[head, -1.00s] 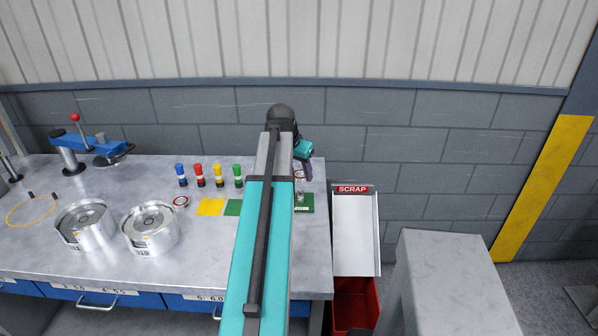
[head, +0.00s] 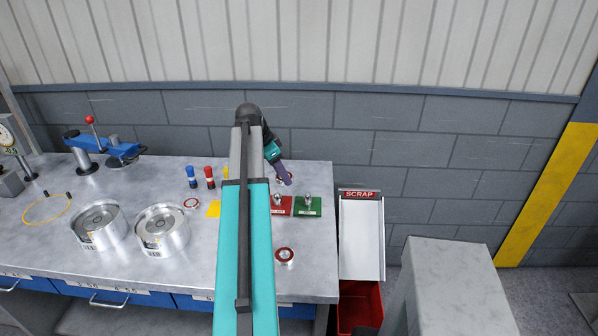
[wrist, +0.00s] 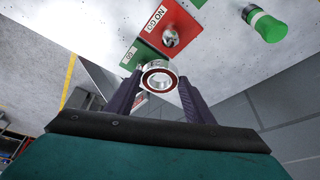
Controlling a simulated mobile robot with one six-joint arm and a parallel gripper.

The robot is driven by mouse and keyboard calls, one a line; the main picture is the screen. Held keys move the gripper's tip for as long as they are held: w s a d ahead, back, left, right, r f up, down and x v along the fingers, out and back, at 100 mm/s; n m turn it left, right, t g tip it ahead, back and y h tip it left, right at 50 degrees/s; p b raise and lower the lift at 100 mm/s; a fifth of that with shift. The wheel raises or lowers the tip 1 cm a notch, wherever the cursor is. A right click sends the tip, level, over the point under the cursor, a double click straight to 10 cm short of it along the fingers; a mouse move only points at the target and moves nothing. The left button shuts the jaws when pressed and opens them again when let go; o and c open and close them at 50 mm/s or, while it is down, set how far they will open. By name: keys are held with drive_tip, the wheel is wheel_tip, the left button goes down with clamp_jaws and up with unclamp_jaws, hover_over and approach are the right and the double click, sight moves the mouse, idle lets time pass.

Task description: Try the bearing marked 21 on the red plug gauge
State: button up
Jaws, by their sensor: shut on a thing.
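My gripper (wrist: 160,82) is shut on a bearing (wrist: 148,84), a metal ring with a dark red band, held between its fingertips. Its number cannot be read. The red plug gauge (wrist: 183,22), marked NO GO, has a short metal plug and lies just beyond the bearing in the wrist view. The bearing is apart from the plug. In the head view my gripper (head: 285,178) is above and behind the red plug gauge (head: 279,211), and my arm partly hides the bench. The green plug gauge (head: 314,210), marked GO in the wrist view (wrist: 140,53), stands to its right.
Another red-ringed bearing (head: 285,256) lies near the front of the bench, and one (head: 191,203) lies left of my arm. A SCRAP chute (head: 362,240) is right.

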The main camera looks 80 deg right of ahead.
drive_tip(key=w, duration=0.2)
drive_tip(key=shift+w+a+r+n, duration=0.15)
drive_tip(key=shift+w+a+n, duration=0.15)
drive_tip(key=shift+w, duration=0.05)
drive_tip(key=shift+f+b, duration=1.3)
drive_tip(key=shift+f, duration=1.5)
drive_tip(key=shift+f, duration=0.45)
idle(0.5)
idle(0.4)
drive_tip(key=o, duration=1.9)
drive_tip(key=shift+o, duration=0.2)
drive_tip(key=shift+r, duration=0.1)
